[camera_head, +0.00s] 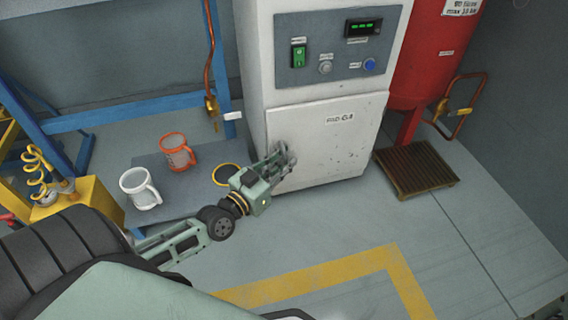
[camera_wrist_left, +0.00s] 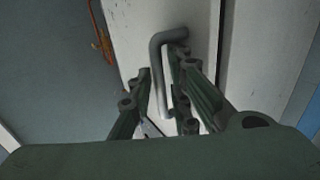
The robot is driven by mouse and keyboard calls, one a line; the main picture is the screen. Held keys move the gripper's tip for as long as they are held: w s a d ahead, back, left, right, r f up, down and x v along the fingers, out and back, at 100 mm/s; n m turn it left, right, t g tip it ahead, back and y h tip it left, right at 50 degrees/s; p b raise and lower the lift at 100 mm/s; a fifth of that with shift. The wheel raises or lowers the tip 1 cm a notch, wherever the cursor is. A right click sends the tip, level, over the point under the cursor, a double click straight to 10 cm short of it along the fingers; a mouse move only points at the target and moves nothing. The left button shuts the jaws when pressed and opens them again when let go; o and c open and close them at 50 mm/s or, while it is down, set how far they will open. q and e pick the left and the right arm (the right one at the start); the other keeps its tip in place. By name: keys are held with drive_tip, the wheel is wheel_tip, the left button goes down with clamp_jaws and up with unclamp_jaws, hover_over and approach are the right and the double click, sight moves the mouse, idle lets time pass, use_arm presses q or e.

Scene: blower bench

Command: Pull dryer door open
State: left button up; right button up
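The dryer (camera_head: 325,60) is a white cabinet with a closed white door (camera_head: 335,150) on its lower front. My left gripper (camera_head: 284,158) is at the left side of this door. In the left wrist view, a grey bar handle (camera_wrist_left: 158,68) stands out from the white door (camera_wrist_left: 200,35). The two fingers of my left gripper (camera_wrist_left: 162,72) are apart, one on each side of the handle, with the bar between them. I cannot tell whether either finger touches it. In the head view the handle is mostly hidden by the gripper. My right gripper is not in view.
A low grey table (camera_head: 200,180) left of the dryer holds a white mug (camera_head: 140,188) and an orange mug (camera_head: 177,151). A red tank (camera_head: 425,60) and a wooden grate (camera_head: 415,168) are on the right. The floor before the door is clear, with yellow marking (camera_head: 350,262).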

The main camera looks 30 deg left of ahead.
use_arm(q)
clamp_jaws()
idle(0.4)
